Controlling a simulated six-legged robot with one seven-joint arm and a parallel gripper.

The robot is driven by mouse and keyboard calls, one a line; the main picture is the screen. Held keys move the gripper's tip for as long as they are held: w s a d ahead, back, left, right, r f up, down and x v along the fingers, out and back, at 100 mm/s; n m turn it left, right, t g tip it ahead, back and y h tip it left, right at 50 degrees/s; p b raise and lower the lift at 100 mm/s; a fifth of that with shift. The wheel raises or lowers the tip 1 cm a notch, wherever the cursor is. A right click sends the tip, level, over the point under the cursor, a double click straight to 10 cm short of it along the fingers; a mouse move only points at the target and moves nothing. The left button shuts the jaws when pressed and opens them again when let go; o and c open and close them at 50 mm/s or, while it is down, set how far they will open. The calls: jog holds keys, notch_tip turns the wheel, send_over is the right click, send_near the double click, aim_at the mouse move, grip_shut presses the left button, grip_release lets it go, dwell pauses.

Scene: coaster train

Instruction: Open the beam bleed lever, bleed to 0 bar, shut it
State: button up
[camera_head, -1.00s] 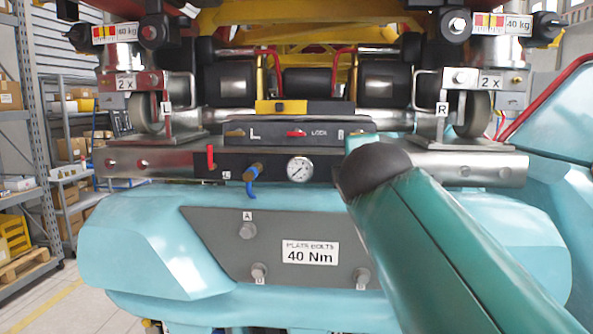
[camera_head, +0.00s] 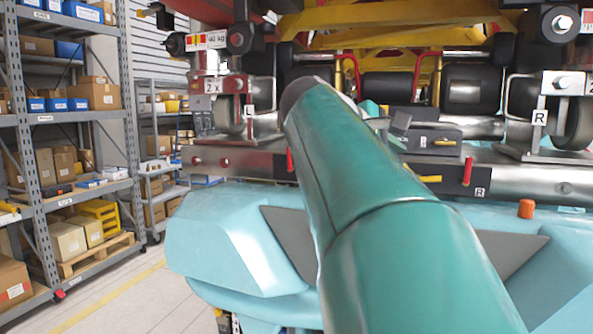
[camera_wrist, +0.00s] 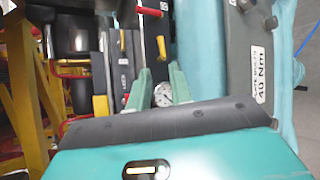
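The silver beam (camera_head: 520,172) crosses the front of the train. A red lever (camera_head: 468,170) stands upright on a dark panel marked R, and another red lever (camera_head: 290,160) stands left of my arm. I cannot tell which lever is the bleed lever. My gripper (camera_wrist: 162,84) is open and empty, its two green fingers apart. My arm hides the gauge and gripper in the head view.
A dark box (camera_head: 433,138) sits above the beam. An orange knob (camera_head: 526,208) is at the right. Shelving (camera_head: 70,140) stands at left, with open floor (camera_head: 125,295) before it.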

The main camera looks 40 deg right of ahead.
aim_at(437, 178)
jog(key=shift+m+g, duration=0.3)
jog(key=x, duration=1.3)
jog(key=shift+w+d+f, duration=0.1)
jog(key=shift+d+f, duration=0.1)
jog(key=shift+f, duration=0.05)
jog(key=shift+c, duration=0.2)
grip_shut()
